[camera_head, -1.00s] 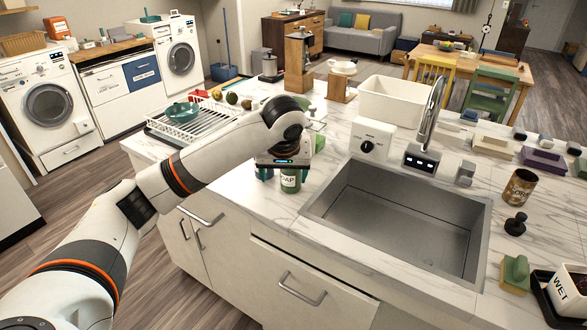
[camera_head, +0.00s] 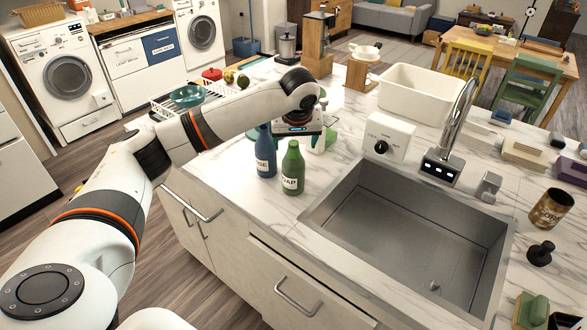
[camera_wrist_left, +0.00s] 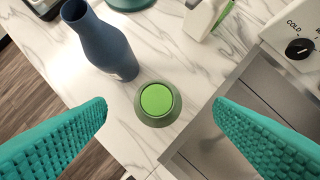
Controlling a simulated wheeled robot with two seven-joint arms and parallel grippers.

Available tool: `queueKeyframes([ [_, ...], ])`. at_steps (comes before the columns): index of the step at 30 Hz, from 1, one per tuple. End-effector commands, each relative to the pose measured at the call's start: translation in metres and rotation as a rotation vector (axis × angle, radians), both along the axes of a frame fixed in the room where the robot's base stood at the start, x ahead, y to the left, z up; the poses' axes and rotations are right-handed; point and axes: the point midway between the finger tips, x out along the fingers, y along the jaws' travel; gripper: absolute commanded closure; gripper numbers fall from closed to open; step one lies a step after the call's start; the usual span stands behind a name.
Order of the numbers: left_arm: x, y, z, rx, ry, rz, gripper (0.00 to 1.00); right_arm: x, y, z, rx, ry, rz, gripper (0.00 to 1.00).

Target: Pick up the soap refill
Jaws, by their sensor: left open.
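The soap refill appears to be the green bottle (camera_head: 292,170), whose label is partly readable as "AP". It stands upright on the marble counter left of the sink. In the left wrist view the green bottle (camera_wrist_left: 157,103) is seen from above, its round cap between the two teal fingers. My left gripper (camera_head: 296,132) is open and empty, above and behind the bottle in the head view, its fingers largely hidden there. A blue bottle (camera_head: 265,152) stands close to the left; in the wrist view the blue bottle (camera_wrist_left: 100,42) is near the left finger. My right gripper is out of view.
The steel sink (camera_head: 330,207) lies right of the bottles, with a tap (camera_head: 450,140) and a white control box (camera_head: 387,137) behind it. A white and green bottle (camera_wrist_left: 207,17) stands behind the soap. The counter's front edge is close to the bottles.

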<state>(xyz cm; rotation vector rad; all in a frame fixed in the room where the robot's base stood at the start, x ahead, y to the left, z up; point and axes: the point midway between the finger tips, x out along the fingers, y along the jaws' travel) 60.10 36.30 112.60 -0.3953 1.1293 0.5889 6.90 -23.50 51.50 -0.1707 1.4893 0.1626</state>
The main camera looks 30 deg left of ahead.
Motion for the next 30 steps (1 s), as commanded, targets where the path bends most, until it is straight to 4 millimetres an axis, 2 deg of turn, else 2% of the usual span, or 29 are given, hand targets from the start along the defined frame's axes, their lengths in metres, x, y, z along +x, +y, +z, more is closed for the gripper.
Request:
queueKeyframes([
  [7,0.004,0.008,-0.018,0.002,0.004,0.002,0.24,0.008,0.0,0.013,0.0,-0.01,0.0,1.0],
  [10,0.007,0.014,-0.031,0.002,0.004,0.002,0.24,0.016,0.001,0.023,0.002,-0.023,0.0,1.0],
  [15,0.013,0.017,-0.052,0.0,0.001,0.0,0.24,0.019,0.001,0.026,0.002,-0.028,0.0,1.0],
  [23,0.014,0.018,-0.056,0.001,0.0,-0.002,0.24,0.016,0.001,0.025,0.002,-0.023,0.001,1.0],
  [30,0.014,0.018,-0.055,0.0,0.0,-0.001,0.61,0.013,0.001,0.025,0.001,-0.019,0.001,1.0],
])
